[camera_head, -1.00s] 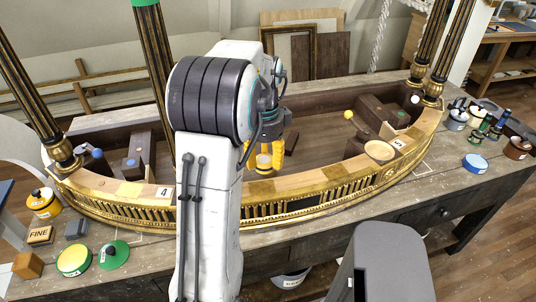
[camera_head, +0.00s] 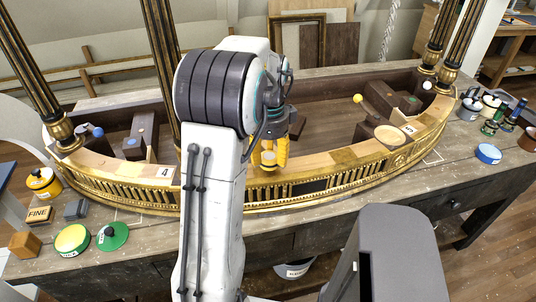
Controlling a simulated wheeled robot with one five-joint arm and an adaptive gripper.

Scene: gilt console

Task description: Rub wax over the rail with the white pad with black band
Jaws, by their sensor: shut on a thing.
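The rail (camera_head: 308,164) is the curved wooden top edge of the gilt console, with lighter and darker stretches along it. My gripper (camera_head: 274,156) has yellow fingers and is at the middle of the rail. It is shut on a small pale pad (camera_head: 268,159), which shows at the fingers' lower left. I cannot make out a black band on it at this size. The pad is at or just above the rail; I cannot tell whether it touches. My arm hides part of the rail left of the gripper.
A plate marked 4 (camera_head: 164,173) and a plate marked 5 (camera_head: 408,130) stand on the rail. Gilt columns rise at the ends. A FINE block (camera_head: 39,216), a green-rimmed yellow tin (camera_head: 72,239) and a blue-lidded tin (camera_head: 488,153) lie on the bench. Dark blocks stand inside the console.

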